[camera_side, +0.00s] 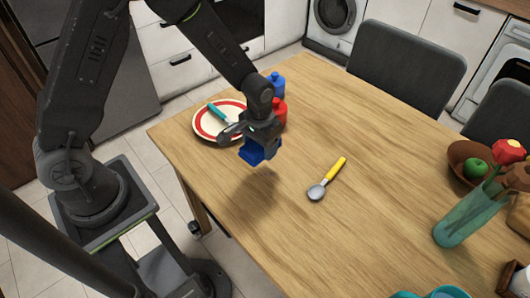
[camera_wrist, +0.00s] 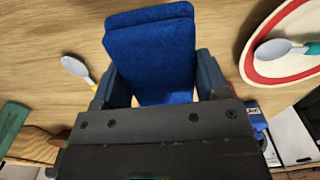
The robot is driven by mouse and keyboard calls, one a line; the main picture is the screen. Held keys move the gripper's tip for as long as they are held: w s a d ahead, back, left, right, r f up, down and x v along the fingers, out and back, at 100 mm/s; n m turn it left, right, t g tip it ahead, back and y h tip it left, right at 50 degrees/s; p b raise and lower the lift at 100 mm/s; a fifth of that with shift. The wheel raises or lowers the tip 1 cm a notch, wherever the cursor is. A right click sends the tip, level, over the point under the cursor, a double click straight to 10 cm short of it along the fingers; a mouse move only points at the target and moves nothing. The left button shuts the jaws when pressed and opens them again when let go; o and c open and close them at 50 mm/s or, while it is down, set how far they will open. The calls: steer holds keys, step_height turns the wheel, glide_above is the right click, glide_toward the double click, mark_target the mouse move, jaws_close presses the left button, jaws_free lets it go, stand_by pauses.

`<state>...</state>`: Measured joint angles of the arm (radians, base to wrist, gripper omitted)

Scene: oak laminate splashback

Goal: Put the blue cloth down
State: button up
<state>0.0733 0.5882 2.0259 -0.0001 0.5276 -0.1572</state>
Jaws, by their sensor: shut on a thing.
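A folded blue cloth (camera_side: 256,152) is held in my gripper (camera_side: 252,138) above the wooden table (camera_side: 330,240). In the wrist view the cloth (camera_wrist: 150,50) sits between the two fingers of my gripper (camera_wrist: 155,85), which are shut on it. A shadow lies on the table below the cloth, so it is clear of the surface.
A red-rimmed plate (camera_side: 203,130) with a teal-handled spoon (camera_side: 218,113) is behind the gripper. Red (camera_side: 279,112) and blue (camera_side: 275,84) bottles stand nearby. A yellow-handled spoon (camera_side: 327,180) lies to the right. A vase (camera_side: 464,217) and brown bowl (camera_side: 462,153) stand far right. The front middle table is bare.

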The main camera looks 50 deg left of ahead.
steer(key=s+a+r+n, duration=0.1)
steer(key=s+a+n, duration=0.1)
steer(key=s+a, duration=0.45)
steer(key=s+a+r+n, duration=0.2)
steer(key=s+a, duration=0.1)
steer(key=a, duration=0.7)
glide_above(235, 165)
step_height(235, 165, down, 7)
steer(key=shift+s+a+r, duration=0.1)
steer(key=shift+f, duration=2.05)
steer(key=shift+f, duration=0.15)
steer(key=o, duration=0.9)
